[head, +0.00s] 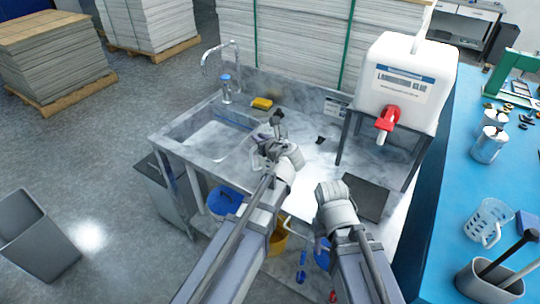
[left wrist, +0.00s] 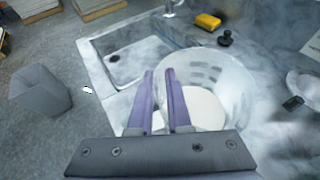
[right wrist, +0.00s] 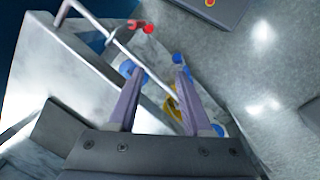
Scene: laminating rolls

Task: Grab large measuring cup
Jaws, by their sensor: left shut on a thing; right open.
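A large translucent measuring cup (left wrist: 225,80) with a pale bottom shows in the left wrist view over the steel counter, just right of my left gripper (left wrist: 160,74). The left fingers are close together at the cup's left side and shut on it; the exact grip point is unclear. In the head view, my left gripper (head: 272,140) is above the counter beside the sink, and the cup is hard to make out there. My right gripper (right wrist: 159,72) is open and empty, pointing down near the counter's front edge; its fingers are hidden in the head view.
The sink (head: 215,140) is left of the left gripper, with a yellow sponge (head: 262,103) behind. A white jug with a red tap (head: 388,117) stands at right. A smaller clear cup (head: 487,222) is on the blue table (head: 455,190). A blue bucket (head: 224,201) is below.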

